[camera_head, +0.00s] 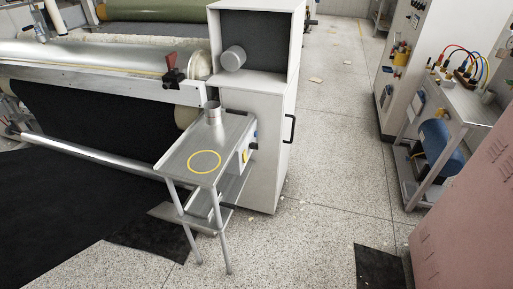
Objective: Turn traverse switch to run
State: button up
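No traverse switch can be made out for certain. A small control box (250,148) with a yellow patch and a blue spot sits at the right edge of the small metal table, against the white cabinet (264,150). Its markings are too small to read, so any switch position cannot be told. A red lever-like part (171,62) on a black mount stands on the roller machine's rail; I cannot tell what it works. My gripper is not in view.
The metal table (190,160) bears a yellow ring and a metal cup (212,113). The roller machine (110,60) fills the left. A cart (462,98) with cables and a blue cylinder (447,146) stands right, near a pink cabinet (470,215). Speckled floor (320,180) between is mostly clear.

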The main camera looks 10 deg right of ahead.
aim_at(252, 145)
jog(key=i+l, duration=0.15)
jog(key=i, duration=0.3)
jog(key=i+l+u, duration=0.1)
jog(key=i, duration=0.35)
jog(key=i+l, duration=0.15)
jog(key=i, duration=0.3)
jog(key=i+l+u, duration=0.1)
jog(key=i, duration=0.35)
